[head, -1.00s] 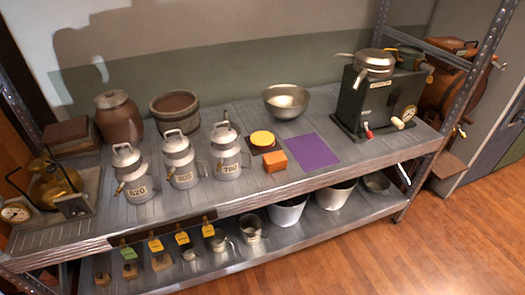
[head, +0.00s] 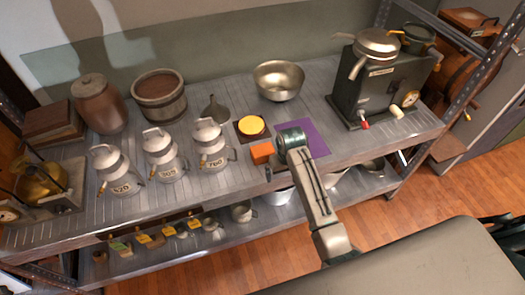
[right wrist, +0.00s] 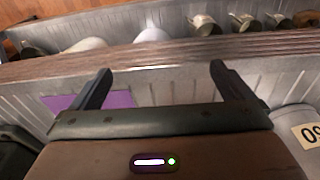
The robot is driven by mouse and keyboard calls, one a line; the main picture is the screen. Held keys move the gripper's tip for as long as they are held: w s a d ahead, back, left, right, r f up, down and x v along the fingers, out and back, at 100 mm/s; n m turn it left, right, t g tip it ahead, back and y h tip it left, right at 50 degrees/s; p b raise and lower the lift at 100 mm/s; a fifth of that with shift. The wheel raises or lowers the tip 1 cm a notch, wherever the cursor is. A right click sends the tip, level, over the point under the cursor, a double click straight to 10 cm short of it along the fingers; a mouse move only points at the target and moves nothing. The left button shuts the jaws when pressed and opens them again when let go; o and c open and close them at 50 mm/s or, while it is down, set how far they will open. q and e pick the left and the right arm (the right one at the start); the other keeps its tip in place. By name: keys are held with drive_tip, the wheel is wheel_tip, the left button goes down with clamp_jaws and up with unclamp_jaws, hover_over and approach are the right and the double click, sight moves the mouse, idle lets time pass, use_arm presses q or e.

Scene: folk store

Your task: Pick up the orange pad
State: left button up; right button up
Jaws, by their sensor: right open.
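The orange pad (head: 262,152) is a small orange block on the shelf top, near its front edge. It sits just in front of a brown square with a yellow disc (head: 251,124) and left of the purple mat (head: 312,138). My right gripper (head: 276,163) is over the front edge of the shelf, just right of the orange pad and partly in front of the mat. In the right wrist view my right gripper (right wrist: 160,72) is open, with nothing between its fingers. The orange pad cannot be made out there; part of the purple mat (right wrist: 120,98) shows. My left gripper is out of view.
Several numbered metal cans, such as can 760 (head: 210,145), stand left of the pad. A metal bowl (head: 279,80) and a funnel (head: 214,110) are behind it. A dark green machine (head: 375,85) stands right of the mat. A lower shelf holds pots and tagged items.

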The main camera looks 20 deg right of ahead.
wheel_tip(320, 180, up, 9)
drive_tip(key=g, duration=0.1)
hover_over(263, 150)
drive_tip(key=shift+w+d+r+p, duration=0.15)
drive_tip(key=shift+w+r+p, duration=0.05)
drive_tip(key=shift+w+p, duration=0.1)
drive_tip(key=shift+w+f, duration=0.1)
drive_tip(key=shift+f, duration=0.1)
wheel_tip(263, 150, down, 4)
drive_tip(key=shift+f+p, duration=0.2)
drive_tip(key=shift+p, duration=0.25)
drive_tip(key=f, duration=0.1)
drive_tip(key=f+p, duration=0.1)
drive_tip(key=f, duration=0.2)
drive_tip(key=shift+s+a+f, duration=0.2)
drive_tip(key=shift+s+f, duration=0.05)
drive_tip(key=shift+f, duration=0.55)
drive_tip(key=shift+c, duration=0.2)
drive_tip(key=c, duration=1)
